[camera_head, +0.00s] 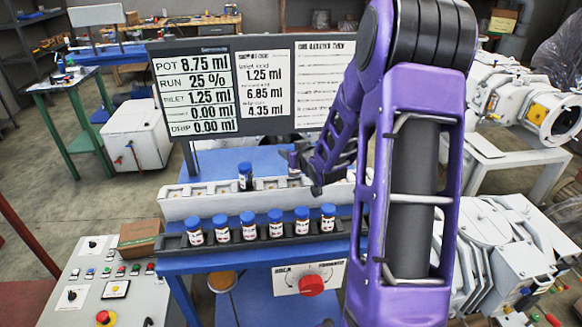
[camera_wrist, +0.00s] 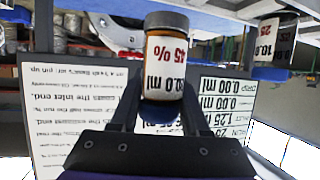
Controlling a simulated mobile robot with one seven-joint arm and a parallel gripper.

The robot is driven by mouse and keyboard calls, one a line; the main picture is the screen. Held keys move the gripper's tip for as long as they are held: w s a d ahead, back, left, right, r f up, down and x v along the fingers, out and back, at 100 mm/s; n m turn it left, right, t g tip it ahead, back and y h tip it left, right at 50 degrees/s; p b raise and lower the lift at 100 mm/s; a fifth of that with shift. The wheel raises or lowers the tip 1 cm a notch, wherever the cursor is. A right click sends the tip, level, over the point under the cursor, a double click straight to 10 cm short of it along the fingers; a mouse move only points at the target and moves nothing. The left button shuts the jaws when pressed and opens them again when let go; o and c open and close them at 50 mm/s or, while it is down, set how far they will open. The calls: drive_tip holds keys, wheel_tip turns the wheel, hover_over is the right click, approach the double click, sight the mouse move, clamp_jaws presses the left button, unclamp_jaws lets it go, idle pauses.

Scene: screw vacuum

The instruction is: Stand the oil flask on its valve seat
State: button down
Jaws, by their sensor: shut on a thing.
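In the wrist view, which looks upside down, my gripper (camera_wrist: 158,112) is shut on a small flask (camera_wrist: 165,55) with an amber-brown body and a white label reading 45 %. That standing flask also shows in the wrist view (camera_wrist: 275,45). Whether the held flask touches a seat is unclear.
Several blue-capped flasks (camera_head: 248,230) stand in a dark rack (camera_head: 175,244) in front of the block. A readout board (camera_head: 262,85) stands behind. A red knob (camera_head: 311,284) is below the rack, and a control panel (camera_head: 110,285) is at front left.

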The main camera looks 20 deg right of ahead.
drive_tip(key=shift+f, duration=2)
drive_tip(key=shift+b, duration=0.3)
drive_tip(key=shift+f, duration=0.15)
drive_tip(key=shift+c, duration=1.9)
unclamp_jaws()
